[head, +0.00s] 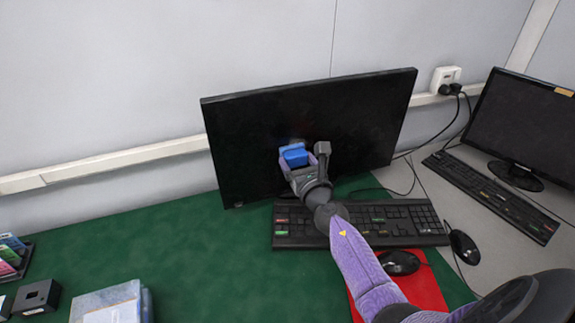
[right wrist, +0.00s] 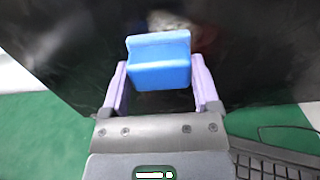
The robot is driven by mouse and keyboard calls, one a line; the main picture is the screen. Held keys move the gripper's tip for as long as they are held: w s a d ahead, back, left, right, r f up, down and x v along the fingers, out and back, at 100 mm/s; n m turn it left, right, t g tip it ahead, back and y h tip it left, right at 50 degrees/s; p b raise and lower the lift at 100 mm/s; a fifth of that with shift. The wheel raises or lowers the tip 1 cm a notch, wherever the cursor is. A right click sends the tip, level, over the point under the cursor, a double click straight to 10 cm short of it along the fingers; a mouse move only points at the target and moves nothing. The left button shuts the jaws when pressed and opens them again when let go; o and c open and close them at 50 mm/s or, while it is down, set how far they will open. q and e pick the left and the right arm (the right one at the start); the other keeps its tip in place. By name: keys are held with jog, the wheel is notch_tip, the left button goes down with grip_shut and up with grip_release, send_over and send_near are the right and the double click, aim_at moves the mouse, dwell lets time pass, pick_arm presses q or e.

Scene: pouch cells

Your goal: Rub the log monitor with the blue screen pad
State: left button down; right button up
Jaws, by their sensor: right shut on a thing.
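The log monitor (head: 370,115) is the large black screen standing on the green table in the middle of the head view. Its dark face also fills much of the right wrist view (right wrist: 60,50). My right gripper (head: 301,158) is shut on the blue screen pad (head: 295,156) and holds it in front of the lower middle of the screen. In the right wrist view the pad (right wrist: 158,70) sits between the two purple fingers, with its flat side toward the screen. I cannot tell for sure whether it touches the glass. My left gripper is not in view.
A black keyboard (head: 380,222) lies under my right arm, with a mouse (head: 398,262) on a red mat (head: 428,290). A second monitor (head: 525,125) and keyboard (head: 490,196) stand at right. Boxes (head: 110,303) lie front left. The green table (head: 150,240) is clear left of the monitor.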

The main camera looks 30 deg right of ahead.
jog(key=d, duration=0.2)
jog(key=s+d+b, duration=0.1)
jog(key=d, duration=0.1)
jog(key=shift+w, duration=0.1)
jog(key=shift+a, duration=0.15)
jog(key=a, duration=0.1)
jog(key=a+p, duration=0.1)
jog(key=a, duration=0.1)
jog(key=shift+w+a, duration=0.25)
jog(key=shift+w, duration=0.15)
jog(key=shift+w+a+p, duration=0.2)
jog(key=shift+w+a, duration=0.05)
jog(key=shift+a, duration=0.7)
jog(key=shift+w+a+p, duration=0.2)
jog(key=shift+w+a, duration=0.05)
jog(key=shift+a, duration=0.7)
jog(key=shift+p+v, duration=0.75)
jog(key=shift+v, duration=2.2)
